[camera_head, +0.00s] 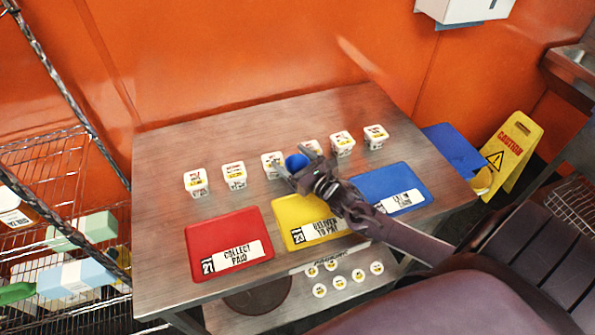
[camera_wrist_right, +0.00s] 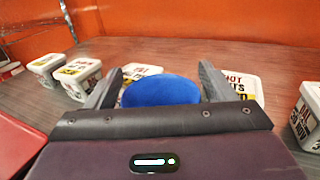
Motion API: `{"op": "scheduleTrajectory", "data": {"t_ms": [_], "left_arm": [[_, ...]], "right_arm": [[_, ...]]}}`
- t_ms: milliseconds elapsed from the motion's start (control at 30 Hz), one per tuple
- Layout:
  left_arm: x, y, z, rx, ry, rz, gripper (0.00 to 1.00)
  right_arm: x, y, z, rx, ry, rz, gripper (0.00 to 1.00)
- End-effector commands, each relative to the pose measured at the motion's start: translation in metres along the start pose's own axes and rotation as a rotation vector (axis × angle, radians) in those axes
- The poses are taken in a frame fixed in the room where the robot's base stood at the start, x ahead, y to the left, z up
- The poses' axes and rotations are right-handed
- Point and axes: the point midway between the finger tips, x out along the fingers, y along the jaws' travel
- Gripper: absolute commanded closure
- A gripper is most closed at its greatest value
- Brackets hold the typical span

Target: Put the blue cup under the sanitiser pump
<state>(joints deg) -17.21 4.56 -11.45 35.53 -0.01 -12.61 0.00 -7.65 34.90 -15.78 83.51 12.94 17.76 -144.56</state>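The blue cup (camera_head: 296,162) is at my right gripper (camera_head: 297,170), over the table behind the yellow tray. In the right wrist view the blue cup (camera_wrist_right: 160,91) fills the space between the two dark fingers, which appear to touch its sides. The right gripper is shut on it. Whether its base touches the table is hidden. A white wall unit (camera_head: 463,9) with a blue lower edge is cut off at the top right; I cannot tell whether it is the sanitiser pump. My left gripper is out of view.
Several white labelled tubs (camera_head: 196,183) stand in a row on the steel table (camera_head: 165,240). Red (camera_head: 205,237), yellow (camera_head: 290,213) and blue (camera_head: 375,183) trays lie in front. A yellow caution sign (camera_head: 510,150) and a wire rack (camera_head: 50,170) flank the table.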

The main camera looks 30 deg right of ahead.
Motion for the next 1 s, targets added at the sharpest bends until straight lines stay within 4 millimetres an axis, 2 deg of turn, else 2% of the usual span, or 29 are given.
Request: {"op": "scheduleTrajectory", "data": {"t_ms": [33,300,667,867,1000], "left_arm": [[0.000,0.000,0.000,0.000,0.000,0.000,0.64],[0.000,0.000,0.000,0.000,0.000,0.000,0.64],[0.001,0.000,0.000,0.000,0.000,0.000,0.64],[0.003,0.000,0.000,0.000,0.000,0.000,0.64],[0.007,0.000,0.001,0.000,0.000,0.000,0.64]], "right_arm": [[0.000,0.000,0.000,0.000,0.000,0.000,0.30],[0.000,0.000,0.001,0.000,-0.001,0.000,0.66],[0.000,-0.001,0.007,-0.001,-0.002,0.000,0.66],[0.000,0.000,0.032,-0.003,-0.004,0.002,0.66],[0.000,0.000,0.059,-0.004,-0.004,0.004,0.66]]}}
